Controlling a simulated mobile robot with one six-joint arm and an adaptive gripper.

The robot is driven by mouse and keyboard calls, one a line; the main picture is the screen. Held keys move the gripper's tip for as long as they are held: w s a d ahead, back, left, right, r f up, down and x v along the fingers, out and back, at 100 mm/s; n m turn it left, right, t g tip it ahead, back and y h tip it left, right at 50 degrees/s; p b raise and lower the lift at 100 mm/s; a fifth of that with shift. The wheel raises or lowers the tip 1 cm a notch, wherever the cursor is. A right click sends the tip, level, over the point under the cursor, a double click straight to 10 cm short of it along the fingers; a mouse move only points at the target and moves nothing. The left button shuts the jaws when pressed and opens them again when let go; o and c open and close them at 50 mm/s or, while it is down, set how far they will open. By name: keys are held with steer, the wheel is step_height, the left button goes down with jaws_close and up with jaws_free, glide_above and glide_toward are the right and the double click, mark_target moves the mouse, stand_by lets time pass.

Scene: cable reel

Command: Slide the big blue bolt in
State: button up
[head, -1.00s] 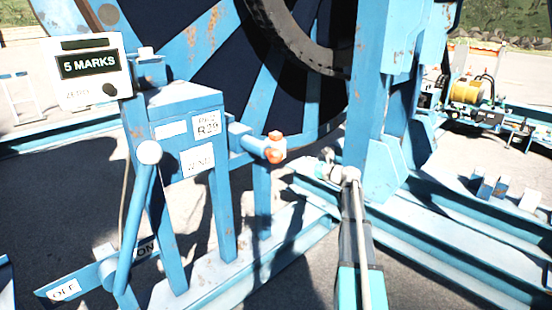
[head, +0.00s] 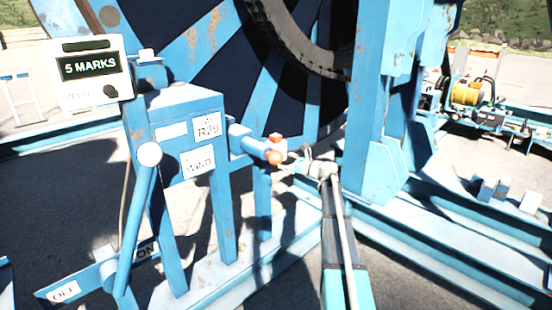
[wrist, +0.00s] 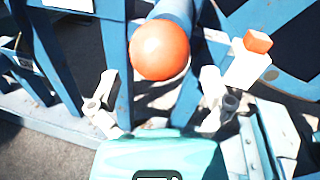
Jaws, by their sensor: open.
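The big blue bolt (head: 246,143) is a thick blue bar on the right side of the blue stand, pointing at the reel's frame. My gripper (head: 288,167) is open and empty, just right of the knob in the head view. In the wrist view the orange knob (wrist: 160,50) shows between and beyond my two spread fingers (wrist: 159,76). I cannot tell if a finger touches it. The orange block (wrist: 258,41) is to the right, beyond the right finger.
The blue stand (head: 180,98) carries labels and a "5 MARKS" display (head: 90,68). A blue lever (head: 137,220) stands at left near ON and OFF plates. The spoked reel (head: 205,42) is behind. A blue upright (head: 368,110) and floor rails stand close on the right.

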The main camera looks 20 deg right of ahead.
glide_toward(258, 149)
steer(key=shift+w+f, duration=0.95)
steer(key=shift+w, duration=0.1)
steer(key=c, duration=1)
steer(key=shift+o, duration=0.2)
steer(key=x, duration=0.3)
steer(key=d+x, duration=0.1)
steer(key=x, duration=0.3)
steer(key=w+x, duration=0.1)
steer(key=x, duration=0.2)
steer(key=shift+w+d+r, duration=0.1)
steer(key=shift+w+d, duration=0.1)
steer(key=shift+w, duration=0.15)
steer(key=o, duration=1)
steer(key=shift+c, duration=0.2)
steer(key=shift+s, duration=0.1)
